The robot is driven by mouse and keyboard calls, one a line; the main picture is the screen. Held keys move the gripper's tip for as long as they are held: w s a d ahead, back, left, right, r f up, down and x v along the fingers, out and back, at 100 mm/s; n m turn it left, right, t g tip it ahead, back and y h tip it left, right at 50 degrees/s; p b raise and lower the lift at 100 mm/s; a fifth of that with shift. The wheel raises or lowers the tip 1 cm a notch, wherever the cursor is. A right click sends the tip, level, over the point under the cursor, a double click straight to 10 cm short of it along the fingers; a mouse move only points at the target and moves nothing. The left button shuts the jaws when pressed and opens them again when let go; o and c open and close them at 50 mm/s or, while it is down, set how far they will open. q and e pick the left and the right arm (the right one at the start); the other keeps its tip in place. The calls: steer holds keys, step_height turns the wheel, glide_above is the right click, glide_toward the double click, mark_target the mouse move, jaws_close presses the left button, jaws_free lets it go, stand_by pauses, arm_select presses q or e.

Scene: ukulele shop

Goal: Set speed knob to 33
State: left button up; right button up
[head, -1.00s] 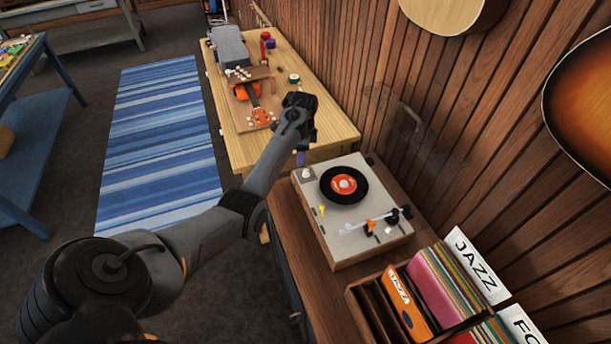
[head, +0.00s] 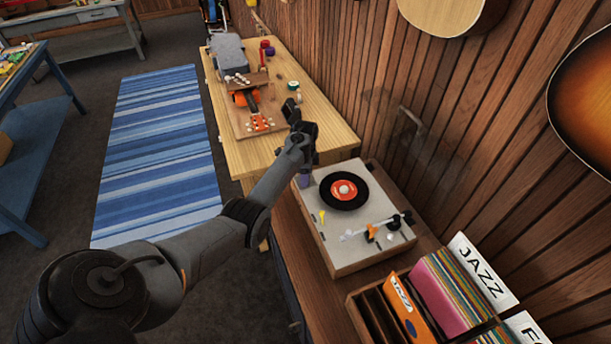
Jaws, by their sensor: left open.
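The record player (head: 345,250) has a light deck in a wooden case and carries a black record with an orange label (head: 344,190). A yellow lever (head: 322,217) stands on the deck's left side. The tonearm (head: 380,226) lies across the near side. My right gripper is not in view.
A crate of records (head: 362,318) with a JAZZ card (head: 480,270) stands at the near right. The player's clear raised lid (head: 415,140) stands by the wood-panelled wall.

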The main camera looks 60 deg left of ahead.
arm_select(q)
steer(key=shift+f, duration=0.15)
jaws_close()
stand_by(0.4)
